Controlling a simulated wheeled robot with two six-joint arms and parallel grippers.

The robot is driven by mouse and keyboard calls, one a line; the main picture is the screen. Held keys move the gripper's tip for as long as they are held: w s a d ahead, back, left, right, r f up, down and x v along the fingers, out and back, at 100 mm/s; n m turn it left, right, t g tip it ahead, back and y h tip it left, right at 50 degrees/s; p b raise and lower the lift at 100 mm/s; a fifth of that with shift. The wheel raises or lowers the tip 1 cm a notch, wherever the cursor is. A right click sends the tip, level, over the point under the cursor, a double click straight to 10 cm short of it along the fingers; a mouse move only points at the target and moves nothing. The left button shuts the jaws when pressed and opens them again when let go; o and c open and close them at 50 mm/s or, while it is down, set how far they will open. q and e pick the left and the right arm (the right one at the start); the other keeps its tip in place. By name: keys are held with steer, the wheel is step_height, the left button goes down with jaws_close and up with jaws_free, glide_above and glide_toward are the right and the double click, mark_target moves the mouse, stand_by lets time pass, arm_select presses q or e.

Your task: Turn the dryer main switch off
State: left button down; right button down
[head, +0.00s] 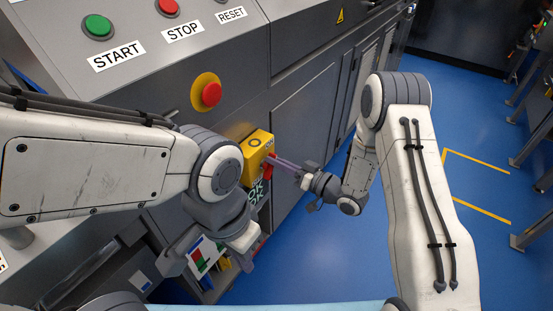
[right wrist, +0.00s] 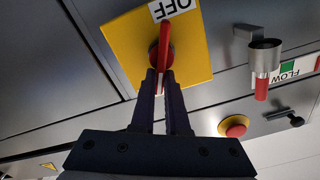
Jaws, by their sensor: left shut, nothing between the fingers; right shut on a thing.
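The dryer main switch is a yellow box (head: 257,146) with a red handle (head: 268,168) on the side of the grey machine. In the right wrist view its yellow plate (right wrist: 195,60) carries an OFF label, and the red handle (right wrist: 166,42) runs from beside that label down between the fingers. My right gripper (right wrist: 162,85) is shut on the handle; in the head view it (head: 283,162) reaches the switch from the right. My left gripper (head: 185,258) is shut and empty, low in front of the machine, apart from the switch.
A red emergency button (head: 211,94) on a yellow round base sits up and left of the switch. START (head: 97,26) and STOP (head: 168,7) buttons are on the sloped panel. A metal fitting with a red end (right wrist: 262,60) is near the switch in the right wrist view. Blue floor (head: 310,245) is clear.

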steer(key=shift+w+d+f+m+p, duration=0.1)
steer(key=shift+f+m+p, duration=0.45)
steer(key=shift+m, duration=1.55)
steer(key=shift+w+f+m+p, duration=0.1)
steer(key=shift+f+m+p, duration=0.15)
steer(key=shift+m+p, duration=1.25)
steer(key=shift+w+d+f+m+p, duration=0.1)
steer(key=shift+f+m, duration=0.3)
steer(key=shift+m, duration=2.3)
steer(key=c, duration=0.9)
jaws_free()
steer(key=shift+r, duration=0.1)
